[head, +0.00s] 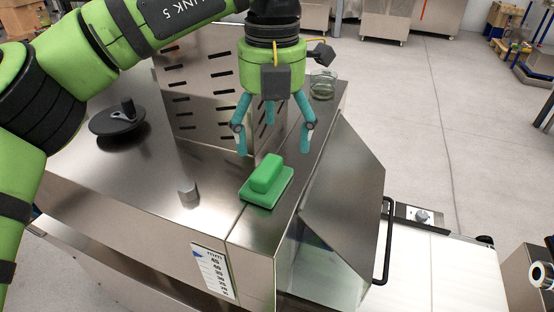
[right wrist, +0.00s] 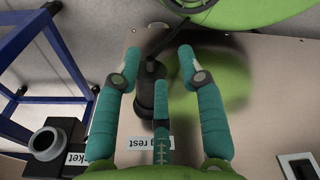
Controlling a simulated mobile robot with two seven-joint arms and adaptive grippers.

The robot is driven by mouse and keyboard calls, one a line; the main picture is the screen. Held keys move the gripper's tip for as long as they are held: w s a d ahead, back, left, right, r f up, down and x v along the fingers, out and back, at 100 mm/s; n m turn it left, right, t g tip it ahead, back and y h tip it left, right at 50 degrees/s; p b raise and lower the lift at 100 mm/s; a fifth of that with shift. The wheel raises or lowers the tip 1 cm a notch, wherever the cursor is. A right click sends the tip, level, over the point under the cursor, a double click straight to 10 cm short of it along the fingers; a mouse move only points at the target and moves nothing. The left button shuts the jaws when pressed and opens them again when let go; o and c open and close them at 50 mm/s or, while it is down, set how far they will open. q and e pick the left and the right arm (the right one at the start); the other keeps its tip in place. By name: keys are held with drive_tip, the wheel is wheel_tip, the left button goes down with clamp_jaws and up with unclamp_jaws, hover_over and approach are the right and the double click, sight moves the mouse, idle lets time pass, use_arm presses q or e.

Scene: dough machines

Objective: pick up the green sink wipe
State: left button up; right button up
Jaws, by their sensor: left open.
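The green sink wipe (head: 266,180), a block with a raised grip on a flat base, lies on the steel top of the machine near its right edge in the head view. My left gripper (head: 271,140) hangs above and slightly behind it, with its teal fingers spread and pointing down. The fingers are open and empty, and a gap shows between them and the wipe. My right gripper (right wrist: 160,62) shows in the right wrist view, its fingers apart, with no wipe in sight there.
A slotted steel guard (head: 205,95) stands behind the wipe and a glass jar (head: 322,84) at the back right. A black round handle (head: 118,120) and a small metal knob (head: 188,192) are on the left. In the right wrist view, a black lever (right wrist: 150,90) is close to the fingers.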

sight(267, 165)
use_arm(q)
drive_tip(key=f, duration=0.1)
drive_tip(key=s+a+f+p, duration=0.1)
drive_tip(key=shift+s+f+p, duration=0.2)
drive_tip(key=shift+f+p, duration=0.1)
wheel_tip(267, 165, down, 2)
drive_tip(key=shift+w+f+p, duration=0.15)
drive_tip(key=shift+f+p, duration=0.1)
drive_tip(key=shift+p, duration=0.1)
drive_tip(key=shift+w+d+f, duration=0.1)
drive_tip(key=shift+d+f, duration=0.05)
drive_tip(key=shift+f, duration=0.35)
drive_tip(key=shift+c, duration=0.4)
drive_tip(key=c, duration=1.3)
drive_tip(key=shift+c, duration=0.9)
use_arm(e)
drive_tip(key=s+r, duration=0.1)
drive_tip(key=s+a+r, duration=0.1)
drive_tip(key=shift+s+r, duration=0.15)
drive_tip(key=shift+r, duration=0.15)
